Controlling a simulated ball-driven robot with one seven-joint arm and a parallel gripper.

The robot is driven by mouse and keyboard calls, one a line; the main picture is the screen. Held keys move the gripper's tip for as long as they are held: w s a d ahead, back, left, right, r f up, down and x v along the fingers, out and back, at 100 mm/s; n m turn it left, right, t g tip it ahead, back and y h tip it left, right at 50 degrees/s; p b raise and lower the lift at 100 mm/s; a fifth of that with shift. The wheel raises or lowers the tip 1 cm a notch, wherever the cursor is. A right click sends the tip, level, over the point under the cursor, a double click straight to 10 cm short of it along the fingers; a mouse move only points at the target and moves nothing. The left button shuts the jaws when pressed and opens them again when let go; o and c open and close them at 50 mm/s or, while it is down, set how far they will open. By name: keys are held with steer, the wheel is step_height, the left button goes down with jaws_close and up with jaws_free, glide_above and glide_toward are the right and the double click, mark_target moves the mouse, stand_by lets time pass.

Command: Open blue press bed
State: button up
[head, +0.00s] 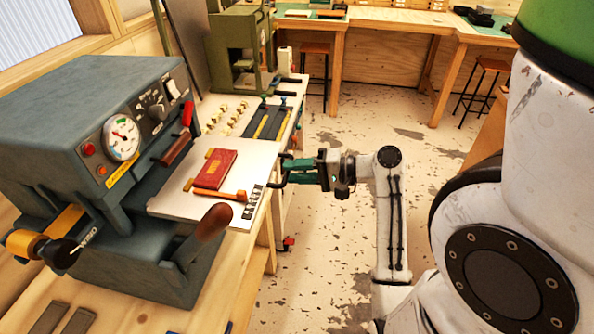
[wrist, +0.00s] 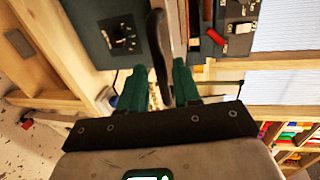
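The blue-grey press (head: 110,130) stands on the wooden bench at the left of the head view. A flat silver bed (head: 180,205) reaches out from it to the right. A dark handle (head: 273,172) is at the bed's outer end. My gripper (head: 290,170), with green fingers, is at this handle. In the wrist view a dark upright bar (wrist: 160,45), seemingly the handle, stands between the fingertips (wrist: 158,68). The fingers are apart, with a small gap on the bar's left side. Whether the right finger touches it is unclear.
A red block (head: 215,169) and an orange-handled tool (head: 215,194) lie on the bed. A brown-knobbed lever (head: 213,222) rises near the bed's front edge. A green machine (head: 238,50) stands farther back. The floor (head: 340,140) right of the bench is open.

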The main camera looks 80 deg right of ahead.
steer(key=shift+o, duration=0.5)
steer(key=b+v, duration=0.1)
steer(key=v, duration=0.9)
steer(key=shift+s, duration=0.4)
steer(key=shift+w, duration=0.1)
